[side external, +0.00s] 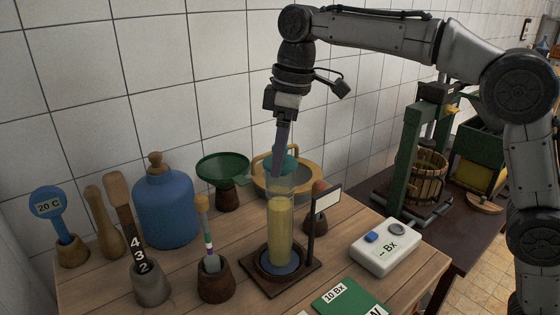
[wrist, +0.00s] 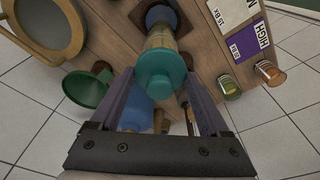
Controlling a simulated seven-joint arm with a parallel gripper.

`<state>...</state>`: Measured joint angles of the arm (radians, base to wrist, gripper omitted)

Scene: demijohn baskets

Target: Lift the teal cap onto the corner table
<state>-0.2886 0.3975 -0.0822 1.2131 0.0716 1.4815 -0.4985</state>
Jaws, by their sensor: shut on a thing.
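The teal cap (wrist: 160,72) is between the fingertips of my gripper (wrist: 160,82) in the wrist view, and the gripper is shut on it. In the side view the cap (side external: 290,163) shows partly behind my gripper (side external: 278,168), which points down. The cap is at the top of a clear cylinder with yellow liquid (side external: 281,232). I cannot tell whether cap and cylinder touch. A dark brown table (side external: 468,228) stands at the right; whether it is the corner table is not certain.
On the wooden table stand a blue demijohn (side external: 167,205), a green funnel (side external: 222,167), a round wooden-rimmed sieve (side external: 312,182), tools in holders and a white Bx meter (side external: 385,255). A green-framed press (side external: 410,150) occupies the dark table. A tiled wall is close behind.

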